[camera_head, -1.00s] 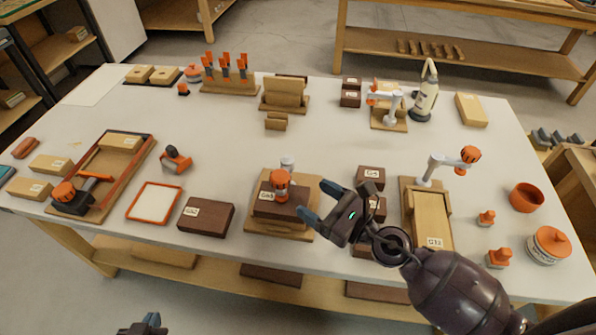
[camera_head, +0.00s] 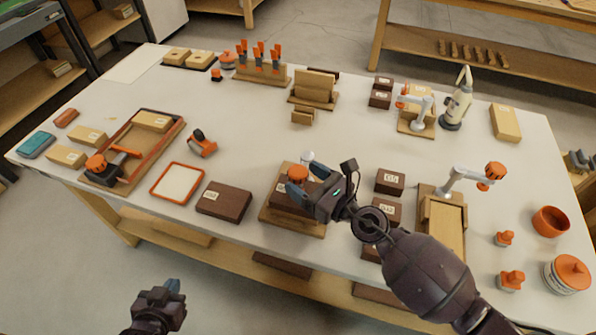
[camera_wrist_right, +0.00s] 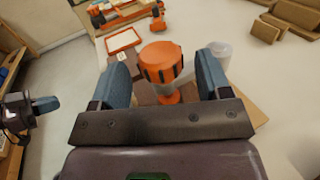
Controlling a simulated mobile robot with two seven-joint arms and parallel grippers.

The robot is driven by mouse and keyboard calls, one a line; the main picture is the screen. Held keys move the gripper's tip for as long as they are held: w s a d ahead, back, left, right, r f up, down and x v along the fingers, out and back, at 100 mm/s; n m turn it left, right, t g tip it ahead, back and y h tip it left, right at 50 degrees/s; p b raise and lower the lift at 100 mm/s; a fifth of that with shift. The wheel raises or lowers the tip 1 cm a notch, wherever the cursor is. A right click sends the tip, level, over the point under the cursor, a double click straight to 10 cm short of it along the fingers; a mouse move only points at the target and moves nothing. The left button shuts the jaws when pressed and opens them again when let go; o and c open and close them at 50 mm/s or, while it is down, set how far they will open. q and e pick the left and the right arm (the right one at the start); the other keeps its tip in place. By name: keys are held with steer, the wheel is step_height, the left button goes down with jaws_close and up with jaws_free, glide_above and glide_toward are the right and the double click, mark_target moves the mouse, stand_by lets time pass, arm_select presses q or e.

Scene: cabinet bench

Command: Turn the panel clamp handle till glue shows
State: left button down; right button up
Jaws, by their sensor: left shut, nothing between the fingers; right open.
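The clamp at the front middle has an orange ribbed handle (camera_head: 297,173) and a pale metal post, and stands over a dark brown block on a wooden base (camera_head: 292,226). My right gripper (camera_head: 308,183) is open at this handle. In the right wrist view the orange handle (camera_wrist_right: 161,62) shows between the two spread blue fingers, with gaps on both sides. The clamp's lower part is partly hidden by the gripper. No glue is visible at the block. My left gripper (camera_head: 172,288) is shut and empty, low in front of the table; it also shows in the right wrist view (camera_wrist_right: 45,104).
A white-armed clamp (camera_head: 462,176) with an orange knob stands to the right; another (camera_head: 418,102) is at the back. Dark blocks (camera_head: 390,182) sit close right of my right gripper.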

steer(key=shift+x, duration=1.25)
